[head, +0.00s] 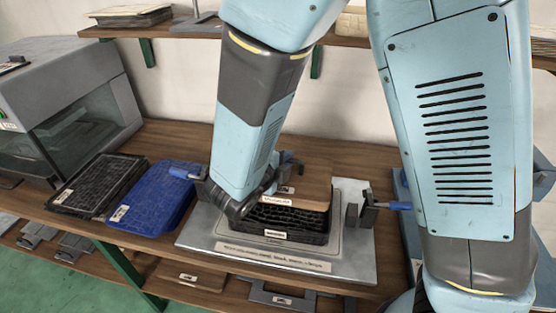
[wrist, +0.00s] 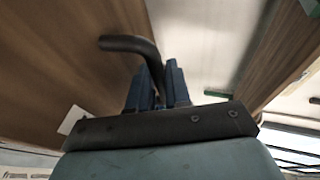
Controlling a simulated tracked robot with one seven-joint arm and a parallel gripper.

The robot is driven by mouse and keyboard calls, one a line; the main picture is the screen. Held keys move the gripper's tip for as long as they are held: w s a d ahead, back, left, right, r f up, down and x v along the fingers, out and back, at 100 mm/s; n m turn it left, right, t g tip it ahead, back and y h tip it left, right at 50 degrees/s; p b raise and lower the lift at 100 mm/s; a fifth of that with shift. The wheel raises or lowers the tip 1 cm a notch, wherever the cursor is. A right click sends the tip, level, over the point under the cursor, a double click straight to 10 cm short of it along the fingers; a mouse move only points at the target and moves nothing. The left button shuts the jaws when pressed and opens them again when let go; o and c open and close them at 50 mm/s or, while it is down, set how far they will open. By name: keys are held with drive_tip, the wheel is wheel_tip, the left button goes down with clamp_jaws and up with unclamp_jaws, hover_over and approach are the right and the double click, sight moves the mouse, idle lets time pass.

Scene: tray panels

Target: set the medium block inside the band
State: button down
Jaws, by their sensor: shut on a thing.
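I cannot make out a medium block or a band by those names in either view. A brown wooden panel (head: 312,187) lies over a black gridded tray (head: 290,222) on a grey plate (head: 205,235). A dark bent handle (wrist: 122,43) stands out by brown wood in the wrist view. My gripper (wrist: 158,78) is shut on this handle, with one blue finger on each side. In the head view my forearm hides most of the gripper and the left part of the panel.
Clamps with blue grips stand left (head: 184,173) and right (head: 396,206) of the stack. A blue tray (head: 160,195) and a black tray (head: 98,185) lie to the left. A grey glass-fronted machine (head: 65,95) stands behind them. A shelf (head: 180,31) runs above.

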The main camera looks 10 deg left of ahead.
drive_tip(key=shift+s+f, duration=0.15)
drive_tip(key=shift+f, duration=4.95)
drive_tip(key=shift+f, duration=0.35)
drive_tip(key=c, duration=1)
unclamp_jaws()
drive_tip(key=shift+s, duration=0.1)
drive_tip(key=v, duration=1.3)
drive_tip(key=shift+s+a, duration=0.2)
drive_tip(key=shift+s, duration=0.1)
